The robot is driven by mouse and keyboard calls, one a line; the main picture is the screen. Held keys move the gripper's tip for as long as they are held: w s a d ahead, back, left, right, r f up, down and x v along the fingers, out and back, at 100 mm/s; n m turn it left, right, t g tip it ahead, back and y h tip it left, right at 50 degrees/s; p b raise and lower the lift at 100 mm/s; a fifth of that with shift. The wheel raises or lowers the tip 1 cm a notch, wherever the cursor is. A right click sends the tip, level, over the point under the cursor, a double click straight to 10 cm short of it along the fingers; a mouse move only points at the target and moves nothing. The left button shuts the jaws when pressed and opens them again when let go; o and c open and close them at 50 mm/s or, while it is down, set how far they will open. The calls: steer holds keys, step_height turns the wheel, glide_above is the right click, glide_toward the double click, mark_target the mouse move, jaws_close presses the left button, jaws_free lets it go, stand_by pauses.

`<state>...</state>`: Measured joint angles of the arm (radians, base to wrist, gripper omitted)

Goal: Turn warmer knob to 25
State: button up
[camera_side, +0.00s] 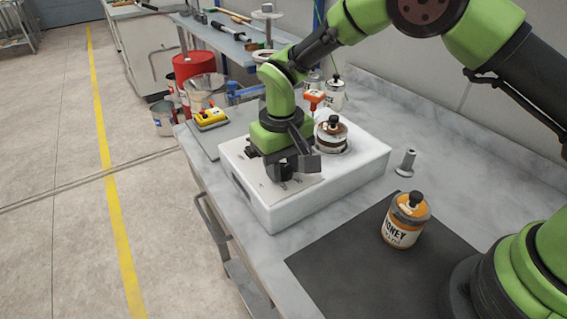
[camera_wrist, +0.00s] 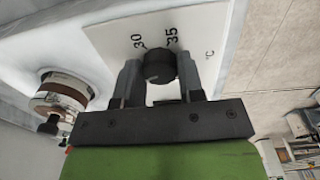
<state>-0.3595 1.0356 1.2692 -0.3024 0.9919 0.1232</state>
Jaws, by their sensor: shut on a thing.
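The warmer (camera_side: 345,175) is a white box on the grey bench. Its pale front panel (camera_side: 292,192) faces the floor side, and its dark round knob (camera_wrist: 160,64) shows in the wrist view. The marks 30 and 35 and a °C sign are printed above the knob. The 25 mark is not visible. My gripper (camera_wrist: 160,78) is shut on the knob, with one finger on each side. In the side view my gripper (camera_side: 288,172) is at the panel and mostly hides the knob. The knob's pointer cannot be made out.
A jar (camera_side: 331,138) sits in the warmer's top, beside my wrist. A honey jar (camera_side: 404,220) stands on a dark mat (camera_side: 350,268) at right. A small metal piece (camera_side: 406,162) stands on the bench.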

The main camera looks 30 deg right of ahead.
mark_target(282, 168)
steer(key=shift+w+m, duration=0.1)
steer(key=shift+m, duration=1.8)
steer(key=o, duration=0.9)
step_height(282, 168, up, 10)
steer(key=shift+a, duration=0.15)
